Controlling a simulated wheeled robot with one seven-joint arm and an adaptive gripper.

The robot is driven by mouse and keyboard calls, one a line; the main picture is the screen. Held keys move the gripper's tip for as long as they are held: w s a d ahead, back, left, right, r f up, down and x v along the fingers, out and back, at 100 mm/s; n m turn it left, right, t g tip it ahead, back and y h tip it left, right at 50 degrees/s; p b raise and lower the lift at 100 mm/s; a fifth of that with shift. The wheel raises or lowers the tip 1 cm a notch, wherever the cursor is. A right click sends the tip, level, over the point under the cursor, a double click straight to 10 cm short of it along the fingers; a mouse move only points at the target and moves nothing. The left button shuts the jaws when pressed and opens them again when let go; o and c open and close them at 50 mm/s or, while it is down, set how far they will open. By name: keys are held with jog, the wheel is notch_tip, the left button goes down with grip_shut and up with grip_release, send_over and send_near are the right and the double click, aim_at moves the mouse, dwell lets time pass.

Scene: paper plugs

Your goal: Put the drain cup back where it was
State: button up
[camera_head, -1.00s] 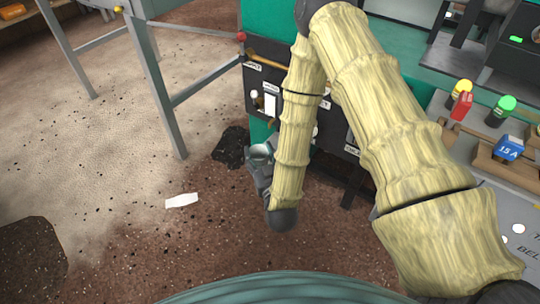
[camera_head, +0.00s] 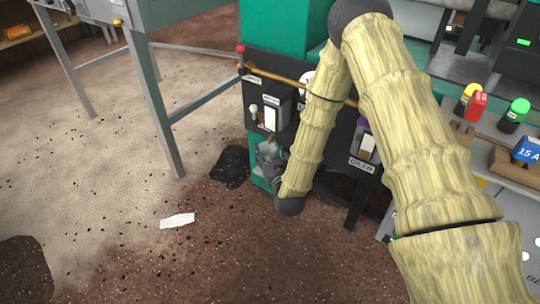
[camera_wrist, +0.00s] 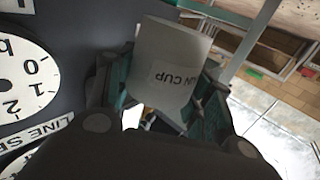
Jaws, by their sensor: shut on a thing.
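My gripper (camera_head: 268,155) is low in front of the dark panel (camera_head: 331,172) of the green machine, below a white switch. In the wrist view my gripper (camera_wrist: 165,98) is shut on the drain cup (camera_wrist: 180,48), a plain grey cup with an upside-down label whose visible part reads "N CUP". One finger is on each side of the cup. In the wrist view the cup is beside the panel face with its round dials; I cannot tell if they touch. In the head view the cup is mostly hidden by my gripper.
A white dial (camera_wrist: 28,82) is at the left in the wrist view. A brass-coloured rod (camera_head: 290,79) crosses the panel front. A dark patch (camera_head: 230,166) and a white paper scrap (camera_head: 178,220) lie on the floor. A grey stand leg (camera_head: 155,105) is at the left.

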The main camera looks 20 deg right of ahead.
aim_at(270, 152)
jog(key=w, duration=0.1)
jog(key=w+d, duration=0.1)
jog(key=w, duration=0.1)
jog(key=shift+d+f+b, duration=0.25)
jog(key=shift+d+b, duration=0.1)
jog(key=shift+f+b, duration=0.85)
jog(key=shift+f, duration=0.8)
jog(key=shift+f, duration=0.1)
jog(key=o, duration=1)
